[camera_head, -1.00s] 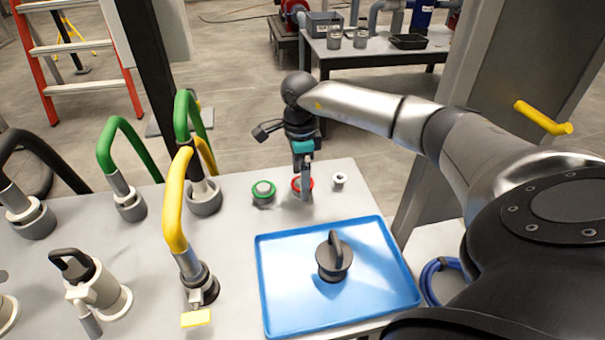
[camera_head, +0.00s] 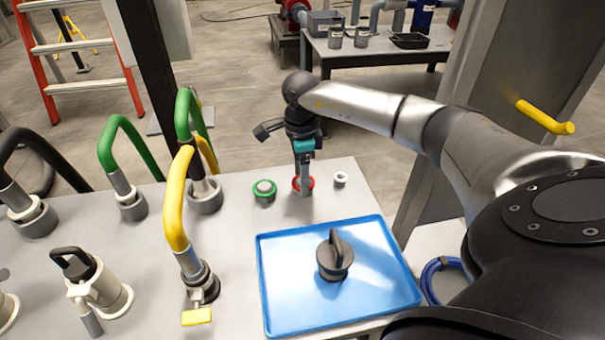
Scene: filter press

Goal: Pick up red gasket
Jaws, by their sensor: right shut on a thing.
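The red gasket (camera_head: 311,184) is a small red ring near the back edge of the grey table, right of the green gasket. My right gripper (camera_head: 305,190) points down over it, and its fingers hide the ring's middle. The gripper is shut on the red gasket. I cannot tell whether the gasket is clear of the table. My left gripper is not in view.
A green gasket (camera_head: 264,188) on a grey fitting sits to the left, and a small white ring (camera_head: 341,178) to the right. In front is a blue tray (camera_head: 285,318) holding a black-handled cap (camera_head: 334,262). Yellow (camera_head: 173,205) and green (camera_head: 129,140) hoses stand left.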

